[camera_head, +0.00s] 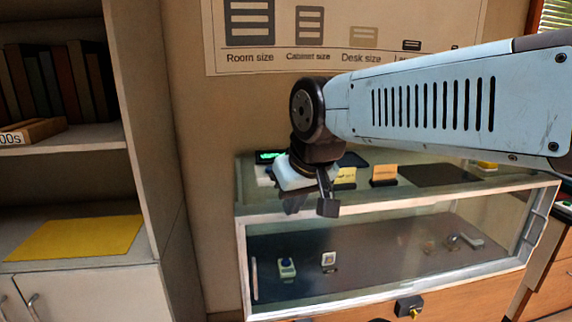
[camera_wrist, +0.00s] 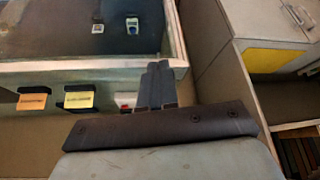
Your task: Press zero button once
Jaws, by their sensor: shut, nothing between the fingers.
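My gripper (camera_head: 327,204) is shut and empty, low over the front part of the glass display case (camera_head: 262,220). Its closed fingers show in the wrist view (camera_wrist: 156,82). A small device with a green lit display (camera_head: 268,156) stands on the case top, just behind and left of my gripper, and my wrist partly covers it. A white object with a red part (camera_wrist: 123,99) shows beside the fingers in the wrist view. No mark reading zero can be made out, and I cannot tell which part is the zero button.
A yellow card (camera_head: 345,176) and an orange card (camera_head: 384,173) stand on dark holders on the case top. Inside the case sit a small box with a blue top (camera_head: 287,267) and a white-tagged item (camera_head: 328,259). A shelf unit (camera_head: 150,130) stands at the left.

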